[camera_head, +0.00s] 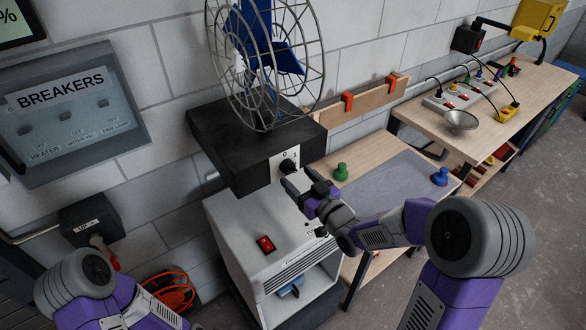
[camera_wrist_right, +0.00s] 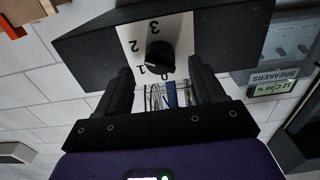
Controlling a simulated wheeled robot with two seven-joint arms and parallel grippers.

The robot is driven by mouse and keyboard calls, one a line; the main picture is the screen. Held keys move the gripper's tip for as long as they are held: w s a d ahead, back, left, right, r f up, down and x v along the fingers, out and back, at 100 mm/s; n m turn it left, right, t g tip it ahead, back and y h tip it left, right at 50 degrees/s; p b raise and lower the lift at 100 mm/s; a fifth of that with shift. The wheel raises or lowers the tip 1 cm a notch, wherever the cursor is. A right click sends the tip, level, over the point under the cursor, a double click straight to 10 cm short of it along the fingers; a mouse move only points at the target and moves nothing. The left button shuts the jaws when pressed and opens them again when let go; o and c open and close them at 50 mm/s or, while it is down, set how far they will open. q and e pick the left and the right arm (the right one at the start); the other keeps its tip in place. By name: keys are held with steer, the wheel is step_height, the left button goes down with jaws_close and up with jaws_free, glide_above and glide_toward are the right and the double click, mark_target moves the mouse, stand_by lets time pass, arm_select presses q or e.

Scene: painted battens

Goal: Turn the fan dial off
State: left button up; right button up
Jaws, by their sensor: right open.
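The fan dial (camera_head: 286,166) is a small black knob on a white plate on the front of the fan's black base (camera_head: 222,150). The blue-bladed fan (camera_head: 262,50) stands above in a wire cage. My right gripper (camera_head: 298,184) is open just in front of the dial. In the wrist view the dial lies just beyond its fingertips (camera_wrist_right: 161,80), with no clear contact. My left gripper is out of view.
A white heater-like box (camera_head: 232,225) with a red switch (camera_head: 265,244) stands under the fan. A bench (camera_head: 400,170) with green (camera_head: 341,172) and blue (camera_head: 440,176) knobs is to the right. A breaker panel (camera_head: 70,115) hangs at left; an orange cable (camera_head: 172,292) lies below.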

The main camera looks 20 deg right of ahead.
mark_target(293, 171)
steer(key=shift+x, duration=1.55)
steer(key=shift+c, duration=0.3)
steer(key=c, duration=1)
steer(key=shift+d+r+n+b, duration=0.1)
steer(key=shift+d+n+b, duration=0.05)
steer(key=shift+n+b, duration=12.5)
steer(key=shift+m+b, duration=0.55)
steer(key=shift+b, duration=0.15)
